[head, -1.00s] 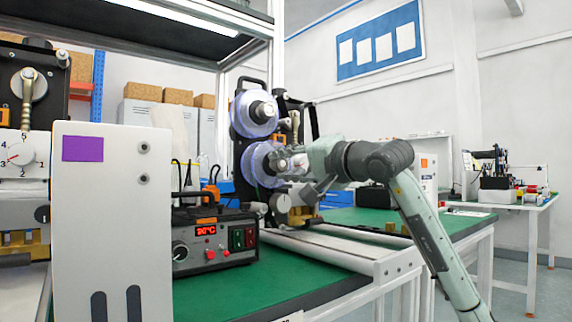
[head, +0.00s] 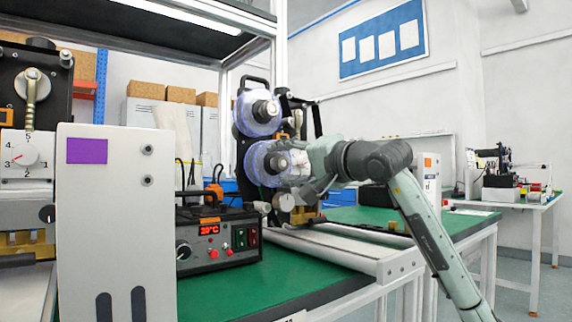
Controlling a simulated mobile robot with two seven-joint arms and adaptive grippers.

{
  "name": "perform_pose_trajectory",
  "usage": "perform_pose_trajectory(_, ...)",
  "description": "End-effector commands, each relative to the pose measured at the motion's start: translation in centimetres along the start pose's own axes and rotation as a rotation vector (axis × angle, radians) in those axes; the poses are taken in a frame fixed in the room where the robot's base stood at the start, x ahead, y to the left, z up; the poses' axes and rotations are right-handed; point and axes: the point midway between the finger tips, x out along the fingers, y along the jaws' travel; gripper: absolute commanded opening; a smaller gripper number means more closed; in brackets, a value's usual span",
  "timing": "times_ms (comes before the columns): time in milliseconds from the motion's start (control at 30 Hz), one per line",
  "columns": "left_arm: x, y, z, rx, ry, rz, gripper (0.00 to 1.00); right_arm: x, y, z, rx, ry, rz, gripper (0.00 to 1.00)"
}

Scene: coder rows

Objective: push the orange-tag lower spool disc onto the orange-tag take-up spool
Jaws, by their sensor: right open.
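The lower spool disc (head: 258,160) is translucent blue-violet and upright on the black machine plate, around a dark hub. The take-up spool shows only as this hub, largely covered by my gripper. My right gripper (head: 286,163) reaches in from the right, its open fingers at the hub and overlapping the disc's right side. I cannot tell whether they touch the disc or how far the disc is seated. A similar upper disc (head: 245,113) sits on the hub above. A small orange patch shows between the discs. My left gripper is not in view.
A control box (head: 222,240) with a red display stands on the green bench (head: 225,292), left of the spools. A pale panel with a purple tag (head: 87,150) stands in the left foreground. A metal rail (head: 330,248) runs along the bench below my arm.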

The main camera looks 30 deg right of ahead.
Motion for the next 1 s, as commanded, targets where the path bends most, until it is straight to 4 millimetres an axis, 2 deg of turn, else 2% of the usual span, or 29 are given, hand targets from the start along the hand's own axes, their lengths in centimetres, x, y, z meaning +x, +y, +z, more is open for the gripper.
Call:
perform_pose_trajectory(133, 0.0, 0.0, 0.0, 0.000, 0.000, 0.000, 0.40, -0.5, 0.1, 0.0, -0.001, 0.000, 0.001, 0.52)
perform_pose_trajectory(233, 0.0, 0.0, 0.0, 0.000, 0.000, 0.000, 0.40, -1.8, 0.1, -0.1, -0.002, 0.003, 0.002, 0.52)
perform_pose_trajectory(500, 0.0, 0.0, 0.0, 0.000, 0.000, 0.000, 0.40, -7.5, 0.2, 0.0, -0.002, 0.001, 0.003, 0.52)
perform_pose_trajectory(700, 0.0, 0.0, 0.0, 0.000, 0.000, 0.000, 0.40, -10.6, 0.0, 0.1, 0.000, -0.001, 0.000, 0.52)
perform_pose_trajectory(1000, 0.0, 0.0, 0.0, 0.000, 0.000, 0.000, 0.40, -12.0, 0.0, 0.0, -0.001, 0.000, 0.000, 0.52)
